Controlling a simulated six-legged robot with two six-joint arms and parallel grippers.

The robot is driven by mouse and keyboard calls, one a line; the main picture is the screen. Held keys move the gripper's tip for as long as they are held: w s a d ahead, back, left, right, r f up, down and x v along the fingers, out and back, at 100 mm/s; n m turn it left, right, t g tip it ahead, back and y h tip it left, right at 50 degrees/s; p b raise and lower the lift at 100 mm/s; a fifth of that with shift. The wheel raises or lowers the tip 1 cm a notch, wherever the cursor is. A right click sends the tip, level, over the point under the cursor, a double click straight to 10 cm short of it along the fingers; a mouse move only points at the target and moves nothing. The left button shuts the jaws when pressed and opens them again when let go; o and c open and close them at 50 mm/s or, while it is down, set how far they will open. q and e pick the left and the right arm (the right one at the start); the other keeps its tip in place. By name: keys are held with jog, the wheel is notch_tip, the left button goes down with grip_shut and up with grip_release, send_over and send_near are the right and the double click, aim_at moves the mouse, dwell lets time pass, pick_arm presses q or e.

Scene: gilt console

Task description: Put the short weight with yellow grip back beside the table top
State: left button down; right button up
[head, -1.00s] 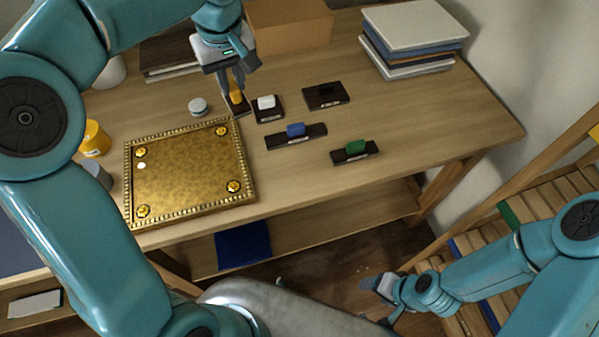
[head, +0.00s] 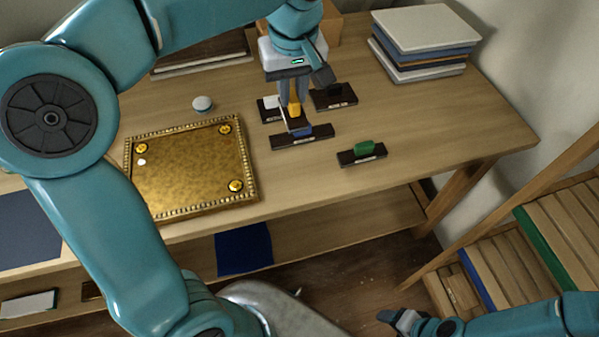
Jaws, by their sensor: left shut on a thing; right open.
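The short weight with yellow grip (head: 295,112) is between the fingers of my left gripper (head: 294,106), which is shut on it. Its dark base shows in front of the weight with blue grip (head: 320,131), overlapping it in the picture; I cannot tell how high it is held. The ornate gold table top (head: 190,170) lies flat on the wooden table (head: 420,115), left of the held weight, with a round gold boss at each corner. My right gripper (head: 393,317) is open and empty at the bottom, low beyond the table's front edge.
Weights with white (head: 270,102), black (head: 334,92) and green (head: 364,147) grips stand near the held one. A small white-topped round item (head: 203,103) is behind the table top. A book stack (head: 420,40) stands back right. Wood is clear between the table top and the blue-grip weight.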

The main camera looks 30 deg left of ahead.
pick_arm(q)
notch_tip(320, 180, down, 19)
jog(key=shift+b, duration=0.65)
jog(key=shift+f, duration=0.4)
jog(key=shift+f+b, duration=0.2)
jog(key=shift+b, duration=0.1)
jog(key=c, duration=1)
grip_release()
jog(key=shift+r, duration=0.1)
